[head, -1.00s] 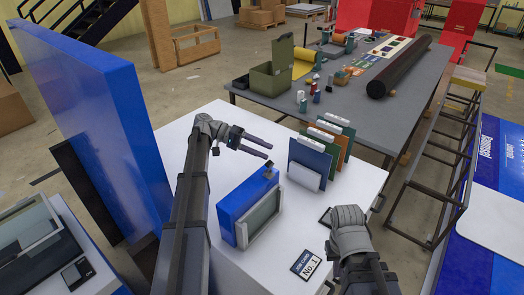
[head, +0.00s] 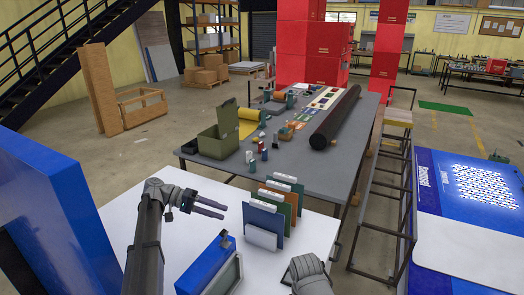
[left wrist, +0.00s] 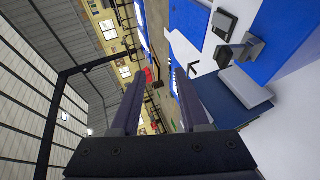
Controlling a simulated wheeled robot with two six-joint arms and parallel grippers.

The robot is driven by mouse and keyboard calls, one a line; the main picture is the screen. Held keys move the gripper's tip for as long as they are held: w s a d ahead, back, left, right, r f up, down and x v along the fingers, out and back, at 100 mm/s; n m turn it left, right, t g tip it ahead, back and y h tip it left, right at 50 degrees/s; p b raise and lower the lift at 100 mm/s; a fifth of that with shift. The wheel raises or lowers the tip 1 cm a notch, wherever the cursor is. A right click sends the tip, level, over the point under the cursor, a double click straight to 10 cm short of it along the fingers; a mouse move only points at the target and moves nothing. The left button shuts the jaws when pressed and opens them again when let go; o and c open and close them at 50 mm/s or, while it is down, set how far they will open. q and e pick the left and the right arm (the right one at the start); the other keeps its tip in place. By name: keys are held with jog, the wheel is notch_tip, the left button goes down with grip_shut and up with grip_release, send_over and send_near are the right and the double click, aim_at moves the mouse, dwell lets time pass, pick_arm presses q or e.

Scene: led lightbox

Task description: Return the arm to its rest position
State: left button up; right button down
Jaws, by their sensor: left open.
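My left arm comes up from the bottom of the head view, over the white table (head: 120,215). Its gripper (head: 226,210) is open and empty, pointing right, left of the upright coloured panels (head: 264,220). In the left wrist view the two fingers (left wrist: 158,80) stand apart with nothing between them.
A tall blue panel (head: 50,200) stands close on the left of my left arm. A grey workbench (head: 225,173) behind holds an olive box (head: 222,135), small bottles and a dark roll (head: 335,118). White tabletop is clear left of the gripper.

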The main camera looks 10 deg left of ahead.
pick_arm(q)
jog(key=s+d+f+g+y+b, duration=0.1)
jog(key=s+d+f+g+y, duration=0.15)
jog(key=s+d+f, duration=0.45)
jog(key=s+d+f+g+y, duration=0.1)
jog(key=s+d+f+y, duration=0.35)
jog(key=d, duration=0.45)
jog(key=s+d+f+m+t+y, duration=0.1)
jog(key=s+f+y, duration=0.1)
jog(key=s+y, duration=0.2)
jog(key=s+d+f+m+t+y+b, duration=0.1)
jog(key=s+f+m+y, duration=0.1)
jog(key=s, duration=0.8)
jog(key=shift+d+f+y, duration=0.15)
jog(key=shift+f+y, duration=0.6)
jog(key=shift+y, duration=0.45)
jog(key=shift+t, duration=0.25)
